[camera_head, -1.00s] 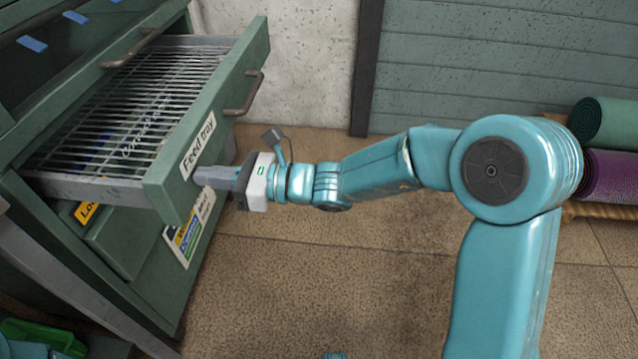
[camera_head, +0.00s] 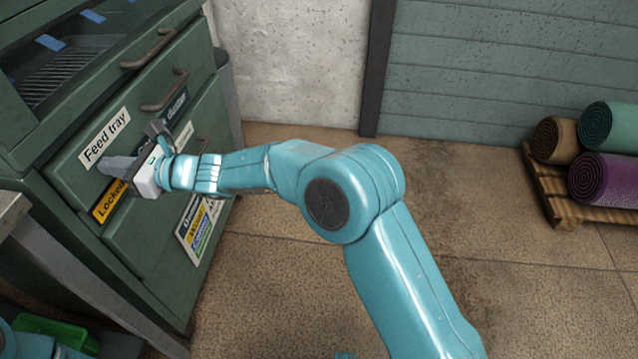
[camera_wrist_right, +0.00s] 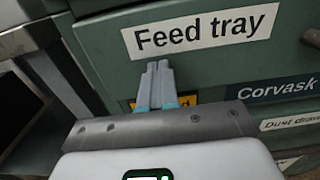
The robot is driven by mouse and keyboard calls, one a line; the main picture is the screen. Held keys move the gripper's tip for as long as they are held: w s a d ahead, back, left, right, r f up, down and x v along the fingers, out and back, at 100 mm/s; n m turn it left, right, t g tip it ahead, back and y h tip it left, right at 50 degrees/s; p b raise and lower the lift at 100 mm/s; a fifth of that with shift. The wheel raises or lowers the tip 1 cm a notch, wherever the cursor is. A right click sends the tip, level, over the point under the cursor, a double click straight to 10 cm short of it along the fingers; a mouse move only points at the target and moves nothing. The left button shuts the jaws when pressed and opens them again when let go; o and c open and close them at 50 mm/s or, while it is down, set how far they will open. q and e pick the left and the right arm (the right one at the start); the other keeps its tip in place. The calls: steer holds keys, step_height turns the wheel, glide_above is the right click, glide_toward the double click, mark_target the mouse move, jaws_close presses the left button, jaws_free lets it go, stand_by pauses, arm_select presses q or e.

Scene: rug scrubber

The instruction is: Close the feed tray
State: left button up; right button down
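The feed tray (camera_head: 70,160) is a green drawer front with a white "Feed tray" label, now nearly or fully flush with the green cabinet. It also shows in the right wrist view (camera_wrist_right: 100,60), with the label across the top. My right gripper (camera_head: 108,165) is at the tray front just below the label, its grey fingertips touching it or very close. In the right wrist view the two fingers of my right gripper (camera_wrist_right: 158,72) are together with nothing between them. My left gripper is not in view.
Below are a yellow "Locked" label (camera_head: 108,202) and other drawers. A grey table edge (camera_head: 60,265) is at lower left. Rolled rugs (camera_head: 600,178) lie on a pallet at right. The floor between is clear.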

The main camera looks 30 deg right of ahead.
steer(key=shift+w+a+r, duration=0.1)
steer(key=shift+a+r, duration=0.1)
steer(key=shift+a, duration=0.1)
steer(key=shift+r, duration=0.15)
stand_by(0.5)
